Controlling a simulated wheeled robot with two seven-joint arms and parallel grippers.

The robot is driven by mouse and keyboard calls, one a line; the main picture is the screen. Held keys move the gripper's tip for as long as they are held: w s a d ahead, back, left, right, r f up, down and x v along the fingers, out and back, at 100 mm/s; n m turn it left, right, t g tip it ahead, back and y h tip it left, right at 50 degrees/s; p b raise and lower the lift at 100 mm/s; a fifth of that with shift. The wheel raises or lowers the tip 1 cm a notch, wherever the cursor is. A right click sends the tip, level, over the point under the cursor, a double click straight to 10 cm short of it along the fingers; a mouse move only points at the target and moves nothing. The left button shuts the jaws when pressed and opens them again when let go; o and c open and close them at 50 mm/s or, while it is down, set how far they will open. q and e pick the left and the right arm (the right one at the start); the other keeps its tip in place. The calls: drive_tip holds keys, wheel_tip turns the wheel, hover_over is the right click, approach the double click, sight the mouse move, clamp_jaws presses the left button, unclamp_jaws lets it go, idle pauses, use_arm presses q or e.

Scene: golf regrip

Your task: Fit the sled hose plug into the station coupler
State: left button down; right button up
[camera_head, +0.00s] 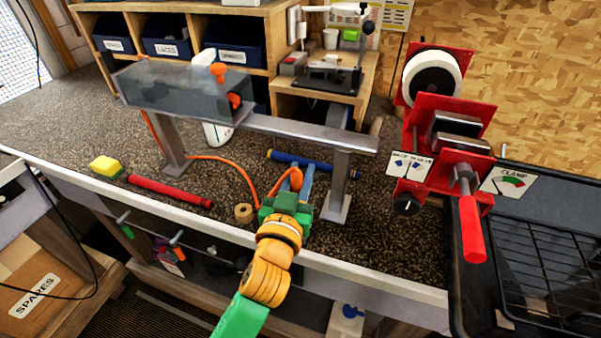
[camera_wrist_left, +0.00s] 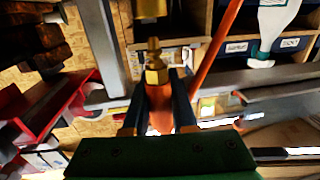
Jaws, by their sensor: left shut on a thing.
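My left gripper (camera_head: 306,180) is shut on the orange sled hose plug (camera_head: 295,178), in front of the rail above the front of the bench. In the left wrist view its blue fingers (camera_wrist_left: 158,117) grip the plug's orange body, and the plug's brass tip (camera_wrist_left: 154,60) points away from the gripper. A pale brass-coloured round part (camera_wrist_left: 149,8) shows beyond the tip at the top edge; I cannot tell whether it is the station coupler. The orange hose (camera_head: 228,163) curves left from the plug towards the clear sled (camera_head: 180,88) on the rail. My right gripper is not in view.
The grey rail (camera_head: 310,133) stands on posts across the bench. A red clamp station (camera_head: 445,130) is at the right. A red grip (camera_head: 170,190), a blue grip (camera_head: 312,163), a tape roll (camera_head: 243,212) and a yellow sponge (camera_head: 106,167) lie on the bench.

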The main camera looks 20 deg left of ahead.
sight(300, 187)
use_arm(q)
drive_tip(key=shift+f, duration=0.15)
drive_tip(key=shift+f+b, duration=0.35)
drive_tip(key=shift+b, duration=0.1)
drive_tip(key=shift+f+b, duration=1.05)
drive_tip(key=shift+f, duration=0.2)
drive_tip(key=c, duration=0.6)
unclamp_jaws()
drive_tip(key=shift+r, duration=0.1)
drive_tip(key=shift+c, duration=0.2)
drive_tip(key=s, duration=0.1)
drive_tip(key=s+b, duration=0.1)
drive_tip(key=s, duration=0.2)
drive_tip(key=shift+s+d+f+b, duration=0.15)
drive_tip(key=shift+s+f+b, duration=0.15)
drive_tip(key=shift+s+b, duration=0.1)
drive_tip(key=shift+s+r, duration=0.15)
drive_tip(key=shift+s, duration=0.45)
drive_tip(key=shift+s+r, duration=0.15)
drive_tip(key=shift+s, duration=0.4)
